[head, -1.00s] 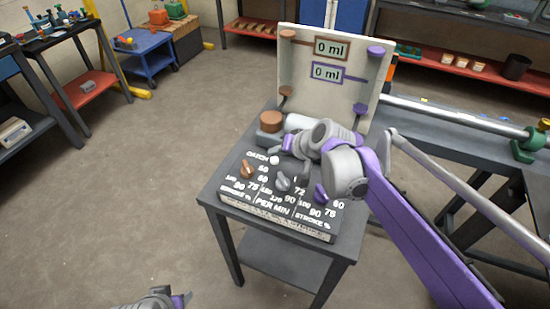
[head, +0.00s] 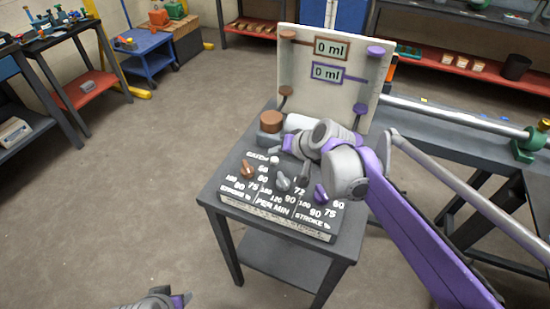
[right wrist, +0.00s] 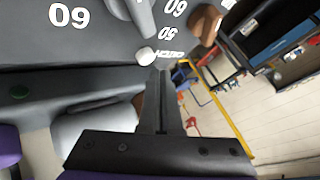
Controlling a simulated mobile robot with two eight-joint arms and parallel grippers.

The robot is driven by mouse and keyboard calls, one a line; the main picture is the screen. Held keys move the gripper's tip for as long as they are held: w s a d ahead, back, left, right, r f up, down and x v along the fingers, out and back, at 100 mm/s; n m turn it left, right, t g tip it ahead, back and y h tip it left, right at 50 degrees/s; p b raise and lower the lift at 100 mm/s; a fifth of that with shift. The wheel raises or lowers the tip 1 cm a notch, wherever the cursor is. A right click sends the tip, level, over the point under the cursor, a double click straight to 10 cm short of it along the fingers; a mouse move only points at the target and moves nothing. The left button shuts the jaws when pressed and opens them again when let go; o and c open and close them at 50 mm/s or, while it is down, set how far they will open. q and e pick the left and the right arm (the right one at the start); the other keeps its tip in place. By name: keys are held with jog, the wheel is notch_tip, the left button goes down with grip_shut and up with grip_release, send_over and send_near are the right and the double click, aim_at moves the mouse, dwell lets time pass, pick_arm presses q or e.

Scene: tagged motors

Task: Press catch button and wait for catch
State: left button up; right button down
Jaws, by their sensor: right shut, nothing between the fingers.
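The white catch button (head: 275,160) sits at the back left of the black control panel (head: 262,212), by the lettering "CATCH". It also shows in the right wrist view (right wrist: 146,56). My right gripper (head: 276,153) is shut and empty, with its fingertips just beside or over the button. In the right wrist view its shut fingers (right wrist: 158,76) end right at the button; I cannot tell whether they touch it or whether it is pushed down. The display board (head: 291,63) behind shows two readouts of 0 ml. Part of my left arm's end (head: 160,300) shows at the bottom edge; its fingers are not clear.
The panel carries an orange knob (head: 247,170), a grey knob (head: 282,182) and a purple knob (head: 320,193). A brown-capped grey piece (head: 271,122) stands behind the button. A long pipe (head: 455,115) lies at the right. The floor at left is free.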

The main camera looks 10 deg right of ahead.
jog(key=shift+f, duration=0.15)
jog(key=shift+f, duration=0.35)
jog(key=shift+f+b, duration=0.3)
dwell(0.7)
jog(key=shift+r+p, duration=0.7)
jog(key=shift+r, duration=0.1)
notch_tip(320, 180, up, 6)
jog(key=p, duration=0.5)
dwell(0.3)
